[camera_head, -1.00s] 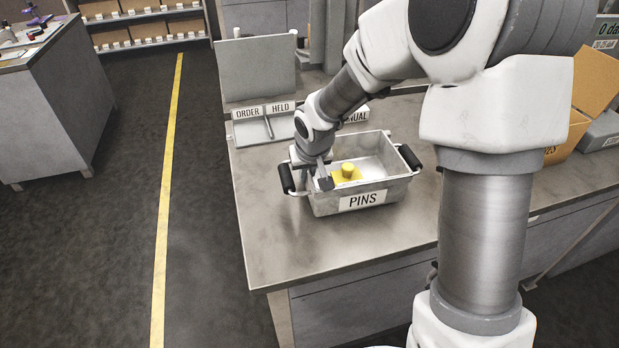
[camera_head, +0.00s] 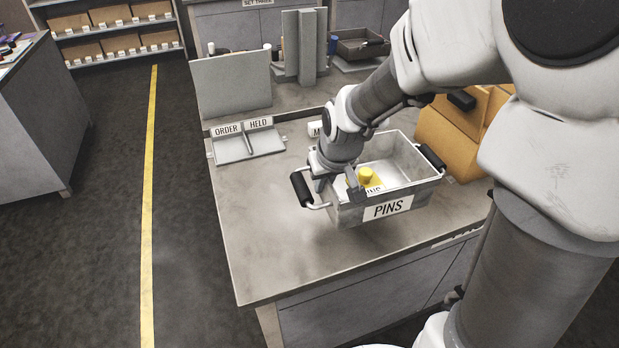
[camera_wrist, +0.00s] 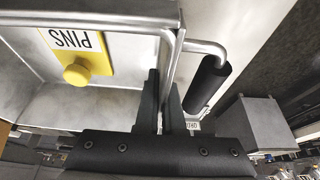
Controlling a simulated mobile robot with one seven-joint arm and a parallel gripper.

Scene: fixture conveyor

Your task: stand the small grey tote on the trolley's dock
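The small grey tote (camera_head: 343,214), labelled PINS, is over the near part of the grey workbench, with a black handle at each end. A yellow piece with a round knob (camera_head: 366,176) and a PINS card is inside it; it also shows in the wrist view (camera_wrist: 77,70). My gripper (camera_head: 338,184) is at the tote's left end, beside the left handle (camera_head: 301,188). In the wrist view my two dark fingers (camera_wrist: 162,105) are shut on the end wall, one inside and one outside. Whether the tote's base touches the bench is unclear. I see no trolley or dock.
The workbench (camera_head: 255,240) is bare left of and in front of the tote. An ORDER/HELD holder (camera_head: 250,146) stands behind to the left. Open floor with a yellow line (camera_head: 148,220) lies left.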

